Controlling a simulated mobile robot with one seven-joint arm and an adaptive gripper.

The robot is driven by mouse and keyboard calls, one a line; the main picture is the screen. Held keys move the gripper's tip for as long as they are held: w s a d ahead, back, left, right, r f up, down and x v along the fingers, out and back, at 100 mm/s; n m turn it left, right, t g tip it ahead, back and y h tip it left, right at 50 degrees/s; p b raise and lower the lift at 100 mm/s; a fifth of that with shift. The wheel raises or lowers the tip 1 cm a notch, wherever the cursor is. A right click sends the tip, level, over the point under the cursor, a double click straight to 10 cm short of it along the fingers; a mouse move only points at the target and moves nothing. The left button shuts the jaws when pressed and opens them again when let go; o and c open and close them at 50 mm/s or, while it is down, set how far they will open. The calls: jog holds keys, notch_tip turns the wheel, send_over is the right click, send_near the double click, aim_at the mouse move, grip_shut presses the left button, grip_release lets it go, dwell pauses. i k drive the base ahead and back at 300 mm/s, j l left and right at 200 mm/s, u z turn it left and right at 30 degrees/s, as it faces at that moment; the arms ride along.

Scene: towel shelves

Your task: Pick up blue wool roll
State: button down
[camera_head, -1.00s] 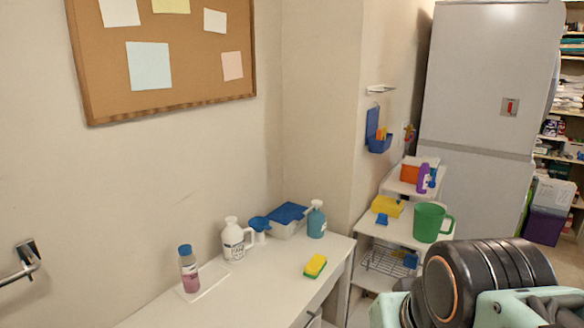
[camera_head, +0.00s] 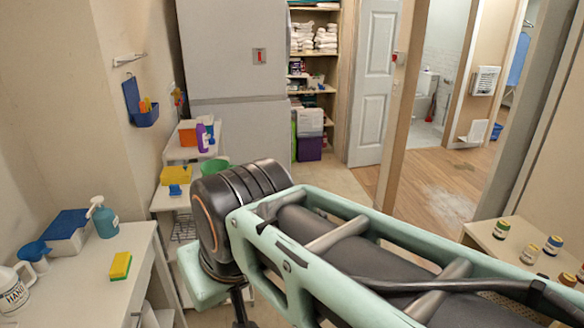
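I cannot make out a blue wool roll for certain in this view. A small blue object (camera_head: 175,190) lies by a yellow block on the white cart, too small to identify. My own arm, mint green and black, crosses the lower middle and right and hides part of the cart and floor. My gripper is not in view.
A white counter (camera_head: 75,295) at left holds a blue-lidded box (camera_head: 66,232), a teal spray bottle (camera_head: 104,217) and a yellow-green sponge (camera_head: 120,266). The white cart (camera_head: 163,201) stands behind. Shelves with white towels (camera_head: 315,36) are at the back. A table with jars (camera_head: 502,229) is at right.

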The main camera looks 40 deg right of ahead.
aim_at(554, 243)
jog(key=z, duration=3.35)
jog(key=i+j+z, duration=0.25)
jog(key=z, duration=0.15)
jog(key=i+j+z, duration=0.15)
jog(key=z, duration=0.2)
jog(key=i+j+z, duration=0.1)
jog(key=j, duration=0.3)
jog(key=i+j, duration=0.25)
jog(key=j, duration=0.15)
jog(key=i+j+z, duration=0.15)
jog(key=j, duration=0.25)
jog(key=i+j+z, duration=0.1)
jog(key=j, duration=0.95)
